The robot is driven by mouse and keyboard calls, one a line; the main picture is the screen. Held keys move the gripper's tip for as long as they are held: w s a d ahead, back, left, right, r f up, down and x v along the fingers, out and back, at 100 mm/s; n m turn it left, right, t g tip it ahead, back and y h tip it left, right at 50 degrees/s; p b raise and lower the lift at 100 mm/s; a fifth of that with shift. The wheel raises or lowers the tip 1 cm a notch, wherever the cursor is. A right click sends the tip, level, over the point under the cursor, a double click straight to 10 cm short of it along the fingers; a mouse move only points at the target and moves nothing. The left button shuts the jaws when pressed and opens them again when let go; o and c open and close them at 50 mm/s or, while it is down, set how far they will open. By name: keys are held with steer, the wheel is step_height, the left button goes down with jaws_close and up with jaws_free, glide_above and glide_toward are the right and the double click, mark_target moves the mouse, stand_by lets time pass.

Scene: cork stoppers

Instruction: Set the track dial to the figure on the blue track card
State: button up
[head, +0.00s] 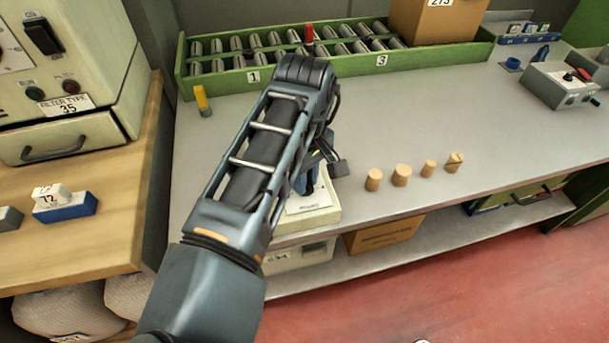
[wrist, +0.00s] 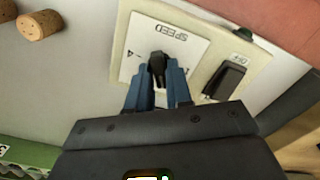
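My gripper (wrist: 158,70) is at a black dial knob (wrist: 157,64) on a pale control box, in the wrist view. Its two blue fingers stand on either side of the knob and appear to touch it. The white dial plate (wrist: 178,45) reads SPEED upside down, with a 4 at its left; fingers and knob hide other figures. The same box (head: 310,217) shows partly behind my arm in the head view. I see no dial marked as track. A white block reading 72 (head: 48,192) sits with a blue block (head: 66,208) on the left wooden counter; no track wording is readable.
A black rocker switch (wrist: 226,79) is beside the dial plate. Several corks (head: 401,176) stand right of my arm on the grey bench (head: 450,110). A green rack (head: 225,85) runs along the back. A grey box with a red-tipped lever (head: 562,85) stands far right.

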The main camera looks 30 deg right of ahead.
jaws_close()
steer(key=m+p, duration=0.1)
steer(key=m, duration=0.4)
steer(key=shift+m+p, duration=0.3)
steer(key=shift+m, duration=0.1)
steer(key=m, duration=0.6)
steer(key=m+b, duration=0.1)
steer(key=m, duration=0.5)
steer(key=shift+f+m, duration=0.1)
steer(key=shift+m, duration=0.2)
steer(key=m+b, duration=0.1)
steer(key=m, duration=0.4)
steer(key=shift+b, duration=0.4)
steer(key=shift+m, duration=0.4)
